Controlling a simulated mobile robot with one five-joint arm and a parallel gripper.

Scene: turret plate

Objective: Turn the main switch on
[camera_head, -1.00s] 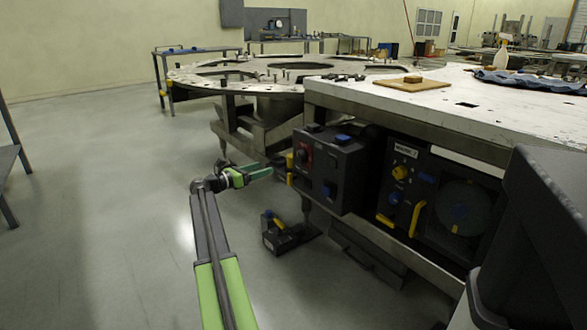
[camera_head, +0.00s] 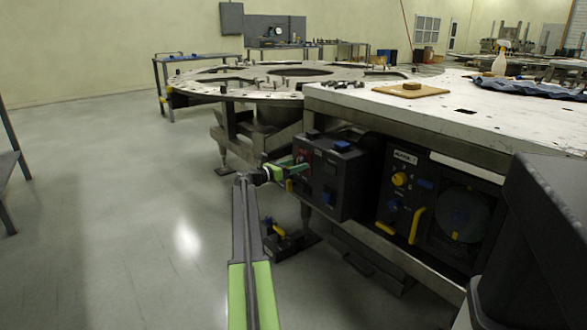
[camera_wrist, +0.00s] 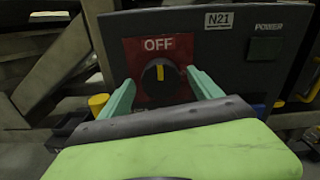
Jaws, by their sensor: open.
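The main switch is a round black knob (camera_wrist: 160,80) with a yellow pointer line on a red plate (camera_wrist: 184,50). The plate reads OFF above the knob, and the yellow line points up toward it. My gripper (camera_wrist: 164,93) is open, with one green finger on each side of the knob in the wrist view. I cannot tell whether the fingers touch it. In the head view my gripper (camera_head: 292,170) is at the box's left face and partly hides the red plate.
The box bears an N21 label (camera_wrist: 218,20) and a dark green POWER panel (camera_wrist: 265,48). A second panel with yellow handles (camera_head: 416,222) is to the right. The white table edge (camera_head: 400,115) overhangs the box. A dark tool (camera_head: 285,240) is below. Floor at left is clear.

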